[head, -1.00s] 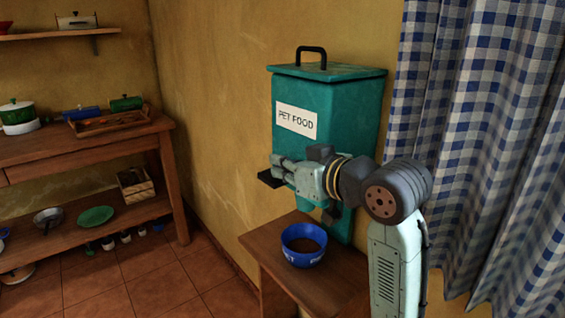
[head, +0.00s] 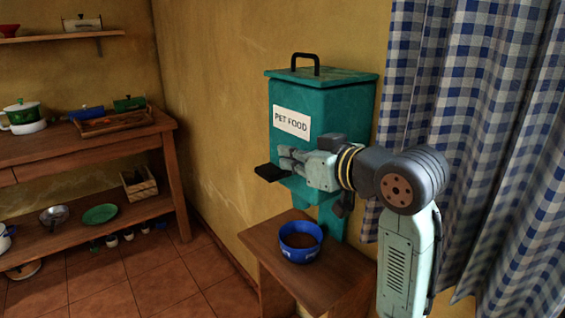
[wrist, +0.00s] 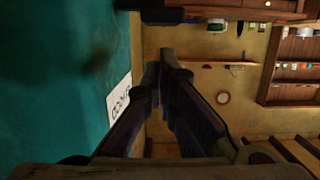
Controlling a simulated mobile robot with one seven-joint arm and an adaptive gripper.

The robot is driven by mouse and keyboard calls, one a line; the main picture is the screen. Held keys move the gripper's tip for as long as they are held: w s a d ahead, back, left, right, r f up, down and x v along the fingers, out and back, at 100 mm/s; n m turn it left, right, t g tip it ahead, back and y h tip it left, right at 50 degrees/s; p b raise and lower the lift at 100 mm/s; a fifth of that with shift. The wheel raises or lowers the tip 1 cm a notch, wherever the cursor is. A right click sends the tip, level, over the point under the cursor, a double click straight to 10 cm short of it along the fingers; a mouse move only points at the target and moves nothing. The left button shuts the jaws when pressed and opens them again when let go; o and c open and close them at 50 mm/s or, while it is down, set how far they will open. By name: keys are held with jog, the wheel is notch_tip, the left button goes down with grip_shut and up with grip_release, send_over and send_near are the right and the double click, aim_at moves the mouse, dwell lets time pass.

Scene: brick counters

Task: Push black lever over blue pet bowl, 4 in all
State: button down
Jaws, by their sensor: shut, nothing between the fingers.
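The teal dispenser (head: 345,115), labelled PET FOOD, has a black lever (head: 270,173) sticking out low on its front. The blue pet bowl (head: 300,250) stands upright on a small wooden stand below it, with brown food inside. My gripper (head: 284,157) is shut and empty, just above and to the right of the lever's outer end in the head view. A small gap shows between them. In the wrist view my closed fingers (wrist: 165,62) point toward a dark bar at the top, probably the lever (wrist: 162,15). The dispenser's spout is partly hidden by my arm.
The wooden stand (head: 262,243) has little room around the bowl. A blue checked curtain (head: 475,130) hangs close on the right, behind my arm. A wooden shelf table (head: 90,150) with pots and a tray stands at the left. The tiled floor between is clear.

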jog(key=b+v, duration=0.1)
jog(key=v, duration=0.4)
jog(key=shift+s+d, duration=0.2)
jog(key=shift+s, duration=0.1)
dwell(0.4)
